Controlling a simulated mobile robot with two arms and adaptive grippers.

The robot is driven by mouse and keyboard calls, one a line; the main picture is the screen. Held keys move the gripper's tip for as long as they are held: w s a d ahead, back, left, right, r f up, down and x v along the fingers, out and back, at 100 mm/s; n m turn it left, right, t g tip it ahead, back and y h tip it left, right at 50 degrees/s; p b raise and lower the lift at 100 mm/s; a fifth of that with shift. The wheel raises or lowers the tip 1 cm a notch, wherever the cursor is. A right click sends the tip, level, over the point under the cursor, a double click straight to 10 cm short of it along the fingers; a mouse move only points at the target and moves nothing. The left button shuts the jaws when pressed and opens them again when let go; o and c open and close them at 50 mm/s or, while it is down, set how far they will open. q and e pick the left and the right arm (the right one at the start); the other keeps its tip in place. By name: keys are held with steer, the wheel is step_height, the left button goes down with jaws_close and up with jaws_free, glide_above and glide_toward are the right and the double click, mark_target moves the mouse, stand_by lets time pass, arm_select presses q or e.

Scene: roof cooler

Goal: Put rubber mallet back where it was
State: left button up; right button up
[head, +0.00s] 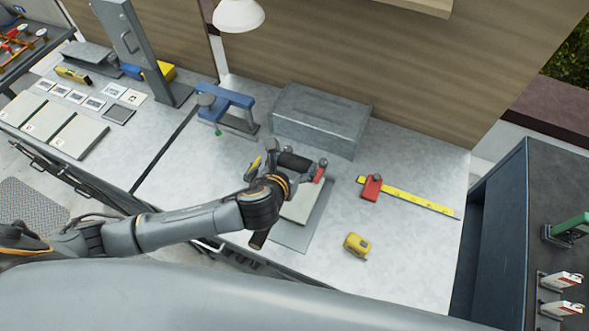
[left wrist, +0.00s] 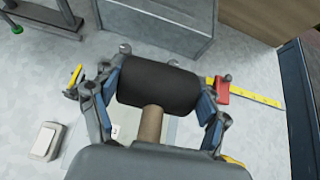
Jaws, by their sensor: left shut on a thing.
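The rubber mallet has a black cylindrical head (head: 295,160) and a brown handle. My left gripper (head: 297,170) is shut on the mallet above the workbench. In the left wrist view the black head (left wrist: 158,87) lies across between the gripper's fingers (left wrist: 163,95), and the handle (left wrist: 152,123) runs back toward the wrist. Below the gripper is a grey mat (head: 290,236) with a pale panel (head: 298,207) on it, partly hidden by the gripper and arm. I cannot tell the exact height of the mallet over the bench. My right gripper is not in view.
A grey metal box (head: 320,118) stands behind the mallet. A blue clamp-like tool (head: 228,103) is to its left. The bench right of the tape measure (head: 415,255) is clear.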

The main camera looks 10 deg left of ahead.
arm_select(q)
steer(key=shift+r, duration=1.1)
